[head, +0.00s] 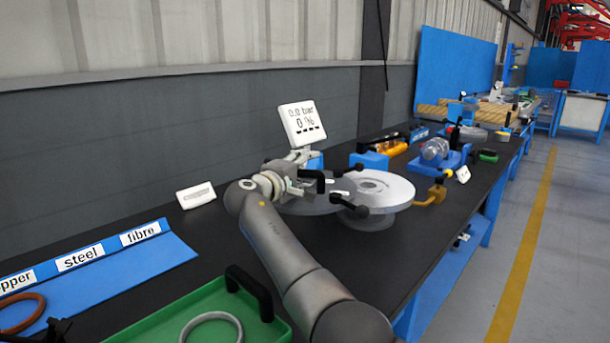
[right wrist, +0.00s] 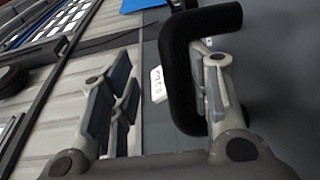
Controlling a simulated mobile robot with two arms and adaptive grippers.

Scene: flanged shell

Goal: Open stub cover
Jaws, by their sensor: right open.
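A pale round flanged disc (head: 385,188) sits on the dark bench, with a thinner grey disc (head: 310,206) beside it on the left, partly hidden by my right arm. Black-knobbed levers (head: 352,209) show around the discs. My right gripper (head: 300,182) is beside a black bent handle (head: 317,181) above the grey disc. In the right wrist view the gripper (right wrist: 163,75) is open, and the black handle (right wrist: 183,75) lies close to the right finger, overlapping it. I cannot tell whether they touch. My left gripper does not clearly show.
A display reading 0.0 bar and 0 % (head: 302,124) stands behind the gripper. A green tray (head: 160,328) with a grey ring (head: 211,322) is in front. A blue labelled board (head: 110,262) lies left. Blue fixtures (head: 440,157) stand beyond the disc.

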